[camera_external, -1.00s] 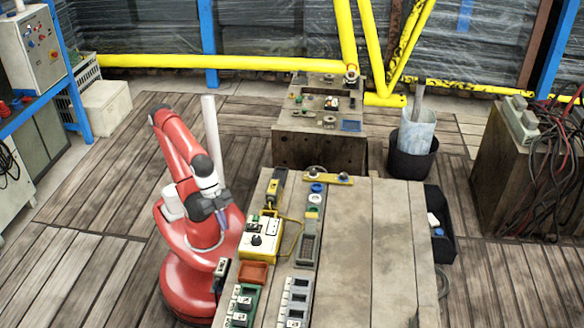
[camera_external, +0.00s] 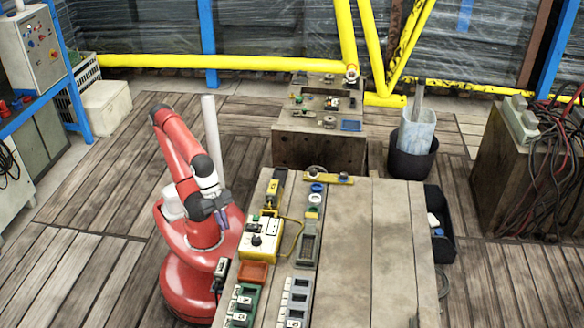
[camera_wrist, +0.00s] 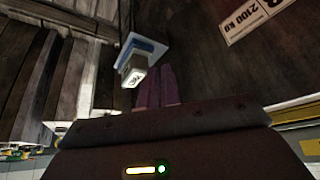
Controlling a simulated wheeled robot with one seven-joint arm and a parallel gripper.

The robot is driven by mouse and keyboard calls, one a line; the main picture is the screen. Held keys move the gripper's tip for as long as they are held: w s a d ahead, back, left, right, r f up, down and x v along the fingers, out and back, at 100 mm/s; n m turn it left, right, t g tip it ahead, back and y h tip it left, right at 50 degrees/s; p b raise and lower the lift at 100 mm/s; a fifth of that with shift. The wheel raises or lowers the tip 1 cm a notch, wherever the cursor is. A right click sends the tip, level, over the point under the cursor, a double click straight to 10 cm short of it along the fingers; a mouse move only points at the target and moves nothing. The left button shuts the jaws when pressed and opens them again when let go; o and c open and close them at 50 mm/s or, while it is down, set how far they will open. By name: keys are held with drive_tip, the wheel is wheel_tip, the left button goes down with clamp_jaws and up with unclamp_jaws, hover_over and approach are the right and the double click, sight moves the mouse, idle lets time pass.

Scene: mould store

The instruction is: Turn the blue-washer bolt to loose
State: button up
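My gripper (camera_external: 222,224) hangs in front of my red arm, left of the yellow box on the bench, and is clear of the bench items. In the wrist view its two purple fingers (camera_wrist: 156,88) lie side by side with no clear gap and nothing seen between them. Close by is a yellow bar (camera_external: 330,179) with two dark bolt-like heads. The picture is too small to tell which of these is the blue-washer bolt, or how it is turned.
A yellow control box (camera_external: 262,238) with a looped yellow cable, a red tray (camera_external: 253,271) and switch modules (camera_external: 295,300) line the bench's left side. The bench's middle (camera_external: 368,240) is bare. The wrist view shows a blue-and-white block (camera_wrist: 137,68) near the fingers, with its distance unclear.

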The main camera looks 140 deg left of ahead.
drive_tip(key=o, duration=0.9)
wheel_tip(320, 180, up, 21)
drive_tip(key=shift+c, duration=0.2)
drive_tip(key=w+a+r, duration=0.3)
drive_tip(key=w+a, duration=0.4)
drive_tip(key=g+p, duration=0.1)
drive_tip(key=p, duration=0.1)
hover_over(344, 174)
drive_tip(key=s, duration=0.3)
wheel_tip(344, 174, down, 8)
drive_tip(key=b+x, duration=0.1)
drive_tip(key=x, duration=0.6)
drive_tip(key=shift+f, duration=0.4)
drive_tip(key=shift+c, duration=0.5)
drive_tip(key=shift+s, duration=0.1)
drive_tip(key=c, duration=0.9)
